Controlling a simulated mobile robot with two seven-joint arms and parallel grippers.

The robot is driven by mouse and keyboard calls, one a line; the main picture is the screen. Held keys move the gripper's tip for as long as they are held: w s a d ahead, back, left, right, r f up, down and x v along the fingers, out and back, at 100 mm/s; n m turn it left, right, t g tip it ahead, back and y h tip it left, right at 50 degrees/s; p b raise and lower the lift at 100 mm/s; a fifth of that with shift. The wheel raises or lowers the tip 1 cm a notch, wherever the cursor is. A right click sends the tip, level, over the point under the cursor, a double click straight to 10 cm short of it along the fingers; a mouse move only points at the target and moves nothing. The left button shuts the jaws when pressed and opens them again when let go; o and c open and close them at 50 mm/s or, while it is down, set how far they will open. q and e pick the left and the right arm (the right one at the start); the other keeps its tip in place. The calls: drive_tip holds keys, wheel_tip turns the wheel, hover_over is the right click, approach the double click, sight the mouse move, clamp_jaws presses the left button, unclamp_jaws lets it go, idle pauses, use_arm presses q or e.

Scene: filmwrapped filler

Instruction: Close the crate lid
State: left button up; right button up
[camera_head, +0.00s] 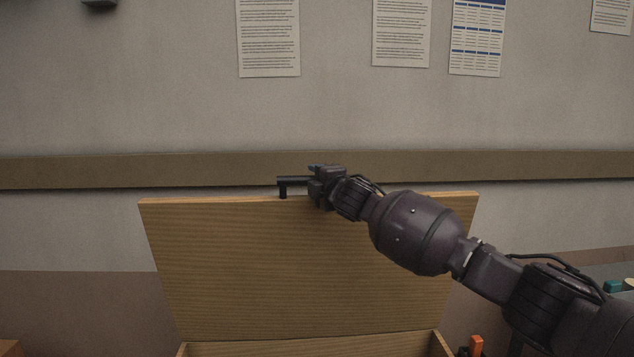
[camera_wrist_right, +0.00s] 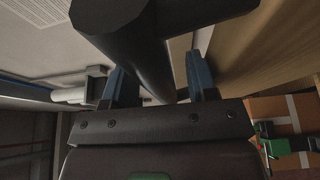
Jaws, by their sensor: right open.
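The wooden crate lid (camera_head: 290,265) stands upright, open, above the crate (camera_head: 310,349), whose rim shows at the bottom of the head view. A black handle (camera_head: 284,183) sticks up at the lid's top edge. My right gripper (camera_head: 316,178) is at that top edge, next to the handle. In the right wrist view the open right gripper (camera_wrist_right: 158,84) has its blue fingers either side of the dark handle bar (camera_wrist_right: 128,40); whether they touch it I cannot tell. The lid's wood (camera_wrist_right: 275,45) shows to the right there. My left gripper is not in view.
A wall with a brown rail (camera_head: 90,172) and several papers (camera_head: 268,38) stands behind the lid. An orange object (camera_head: 476,345) is right of the crate. A teal item (camera_head: 612,286) sits at the far right. The space left of the lid looks clear.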

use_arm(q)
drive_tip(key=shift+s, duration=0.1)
use_arm(e)
drive_tip(key=c, duration=0.4)
clamp_jaws()
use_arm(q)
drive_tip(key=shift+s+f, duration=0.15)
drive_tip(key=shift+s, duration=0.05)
